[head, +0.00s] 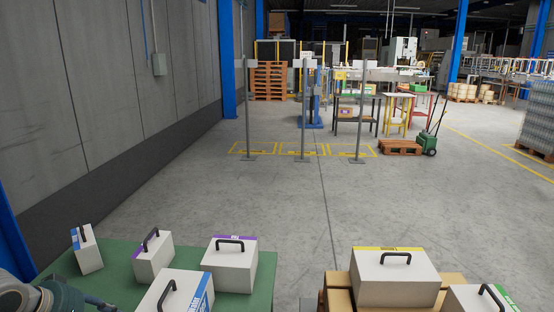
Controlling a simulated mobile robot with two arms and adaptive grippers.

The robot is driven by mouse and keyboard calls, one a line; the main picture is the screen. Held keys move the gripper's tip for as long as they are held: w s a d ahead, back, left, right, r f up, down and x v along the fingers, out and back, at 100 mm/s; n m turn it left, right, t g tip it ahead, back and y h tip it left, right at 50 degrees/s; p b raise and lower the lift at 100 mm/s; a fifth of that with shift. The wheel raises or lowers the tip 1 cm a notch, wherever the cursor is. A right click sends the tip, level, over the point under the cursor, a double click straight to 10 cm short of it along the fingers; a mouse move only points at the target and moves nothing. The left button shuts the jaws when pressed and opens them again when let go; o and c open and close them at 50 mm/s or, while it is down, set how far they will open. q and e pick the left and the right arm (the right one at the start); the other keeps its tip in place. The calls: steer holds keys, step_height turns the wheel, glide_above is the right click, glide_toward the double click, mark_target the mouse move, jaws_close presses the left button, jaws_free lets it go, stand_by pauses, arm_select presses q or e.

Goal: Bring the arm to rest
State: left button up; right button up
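My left arm comes in at the bottom left corner of the head view. Its dark end, my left gripper (98,302), is low over the left edge of the green table (262,274), cut off by the frame's lower edge. I cannot make out whether its fingers are open or shut. It is left of a white case with a blue label (172,290) and seems apart from it. My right arm and gripper are not in view.
More white handled cases stand on the green table: blue-striped (88,252), purple-striped (153,259) and purple-topped (231,264). At right, a yellow-striped case (396,278) sits on cardboard boxes (338,299), beside a green-striped case (478,298). Open floor (300,205) lies beyond.

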arm_select(q)
steer(key=s+d+f+m+g+h, duration=0.1)
steer(key=s+d+f+m, duration=0.1)
steer(key=s+d+f, duration=0.6)
steer(key=s+d+f+m+g, duration=0.1)
steer(key=s+d+f+m, duration=0.1)
steer(key=s+d+f, duration=0.6)
steer(key=s+d+n+y, duration=0.3)
steer(key=s, duration=0.8)
step_height(320, 180, down, 26)
steer(key=s+r+g, duration=0.1)
steer(key=s+g, duration=0.1)
steer(key=s+a+f+g, duration=0.1)
steer(key=s+a+f, duration=0.2)
steer(key=s+f, duration=1.4)
steer(key=shift+m, duration=0.4)
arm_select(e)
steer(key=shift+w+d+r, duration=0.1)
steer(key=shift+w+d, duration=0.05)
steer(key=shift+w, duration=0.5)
arm_select(q)
steer(key=shift+s+a, duration=0.15)
steer(key=shift+c, duration=0.5)
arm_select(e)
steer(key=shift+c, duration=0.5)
